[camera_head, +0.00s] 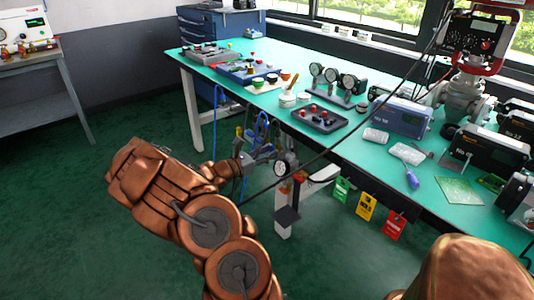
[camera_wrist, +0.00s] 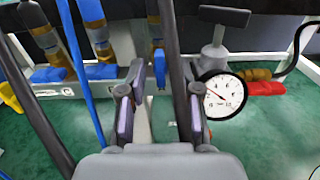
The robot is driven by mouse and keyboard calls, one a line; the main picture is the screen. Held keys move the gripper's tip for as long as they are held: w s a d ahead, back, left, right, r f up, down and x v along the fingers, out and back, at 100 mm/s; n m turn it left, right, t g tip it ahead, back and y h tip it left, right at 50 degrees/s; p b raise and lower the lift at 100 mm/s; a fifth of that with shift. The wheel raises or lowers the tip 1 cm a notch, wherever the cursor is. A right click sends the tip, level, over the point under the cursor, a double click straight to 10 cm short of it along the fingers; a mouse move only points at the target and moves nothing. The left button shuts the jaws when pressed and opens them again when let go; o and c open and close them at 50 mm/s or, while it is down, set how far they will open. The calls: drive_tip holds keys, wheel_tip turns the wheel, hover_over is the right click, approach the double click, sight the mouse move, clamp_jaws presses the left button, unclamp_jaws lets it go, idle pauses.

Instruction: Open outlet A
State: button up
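My gripper (camera_wrist: 160,105) is open, with its two fingers apart and nothing held between them. In the head view my gripper (camera_head: 264,158) is at the pipework below the table's front edge. In the wrist view a blue valve handle (camera_wrist: 159,68) shows beyond the gap between the fingers. More blue handles (camera_wrist: 50,75) with brass fittings are to the left. A round white gauge (camera_wrist: 223,96) stands just right of the right finger, with a dark T-shaped handle (camera_wrist: 222,17) above it. A red handle (camera_wrist: 265,88) lies farther right. I cannot read which valve is outlet A.
The green-topped table (camera_head: 275,105) carries instruments, gauges and trays. Green (camera_head: 342,189), yellow (camera_head: 366,206) and red (camera_head: 393,223) tags hang from its edge. Blue hoses (camera_wrist: 80,70) and dark cables run close to the left finger. The green floor at left is clear.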

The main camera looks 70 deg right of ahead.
drive_tip(key=shift+w+a, duration=0.1)
drive_tip(key=v, duration=1.1)
drive_tip(key=shift+w+a, duration=0.15)
drive_tip(key=shift+a, duration=0.2)
idle(0.5)
drive_tip(key=s+a+r+m+y, duration=0.3)
drive_tip(key=a+m, duration=0.1)
drive_tip(key=a, duration=0.2)
drive_tip(key=s+a+r+m+y, duration=0.2)
drive_tip(key=s+a+m+y, duration=0.15)
drive_tip(key=a, duration=0.25)
drive_tip(key=s+a+f+m+t+y, duration=0.1)
drive_tip(key=a+t+y, duration=0.15)
drive_tip(key=a, duration=0.85)
drive_tip(key=s+a+m+t+y, duration=0.2)
drive_tip(key=a+y, duration=0.1)
drive_tip(key=a, duration=0.8)
drive_tip(key=s+a+f+m+t+y, duration=0.1)
drive_tip(key=a+t+y, duration=0.15)
drive_tip(key=a, duration=0.85)
wheel_tip(320, 180, up, 26)
drive_tip(key=s+y+p, duration=0.1)
drive_tip(key=p, duration=2.3)
drive_tip(key=shift+s+a, duration=0.4)
drive_tip(key=shift+a, duration=0.05)
